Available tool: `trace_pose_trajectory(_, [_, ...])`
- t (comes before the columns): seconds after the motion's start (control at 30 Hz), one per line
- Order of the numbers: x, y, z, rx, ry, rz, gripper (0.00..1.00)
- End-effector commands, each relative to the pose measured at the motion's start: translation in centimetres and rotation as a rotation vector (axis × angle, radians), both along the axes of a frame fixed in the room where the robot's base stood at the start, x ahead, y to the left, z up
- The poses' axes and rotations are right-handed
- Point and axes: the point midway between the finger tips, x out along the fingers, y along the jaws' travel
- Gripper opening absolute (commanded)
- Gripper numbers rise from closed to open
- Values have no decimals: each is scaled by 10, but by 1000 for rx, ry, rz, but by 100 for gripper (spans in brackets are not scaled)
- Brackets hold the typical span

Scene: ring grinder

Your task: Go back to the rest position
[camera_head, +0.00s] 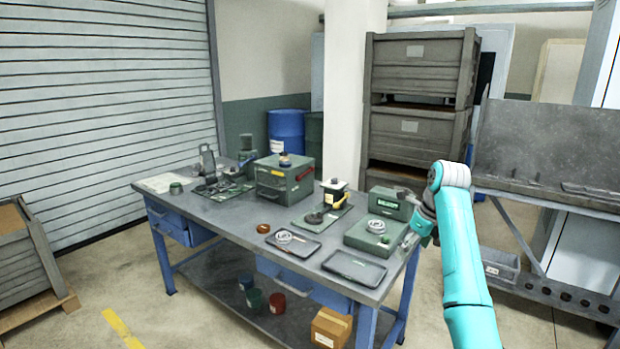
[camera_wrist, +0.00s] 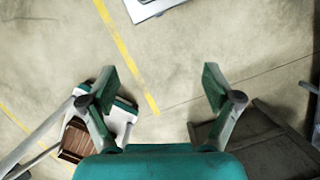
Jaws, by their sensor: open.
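My gripper shows in the wrist view (camera_wrist: 160,85) with its two fingers spread wide and nothing between them. Bare floor lies beyond the fingers. In the head view my turquoise arm comes up from the lower right and bends at the top. My gripper (camera_head: 413,236) hangs at the right end of the workbench (camera_head: 225,212), by the green box with a ring on top (camera_head: 377,234). I cannot tell how close it is to that box.
The bench holds a dark empty tray (camera_head: 355,268), a tray with a ring (camera_head: 293,244), and a green drawer box (camera_head: 285,180). Stacked grey crates (camera_head: 420,90) stand behind. A grey metal bench (camera_head: 545,195) is at right. Open floor (camera_head: 110,280) lies at left.

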Motion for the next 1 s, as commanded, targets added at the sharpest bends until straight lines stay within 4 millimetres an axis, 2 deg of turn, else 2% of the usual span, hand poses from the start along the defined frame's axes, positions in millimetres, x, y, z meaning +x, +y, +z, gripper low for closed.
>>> trace_pose_trajectory(0.23, [-1, 3, -34, -16, -29, 50, 89])
trace_pose_trajectory(0.47, [-5, 8, -81, -44, -76, 125, 89])
trace_pose_trajectory(0.57, [-10, 11, -109, -62, -104, 169, 89])
trace_pose_trajectory(0.67, [-18, 15, -146, -90, -142, 230, 89])
trace_pose_trajectory(0.8, [-36, 22, -202, -143, -204, 331, 89])
trace_pose_trajectory(1.0, [-71, 32, -272, -231, -293, 479, 89])
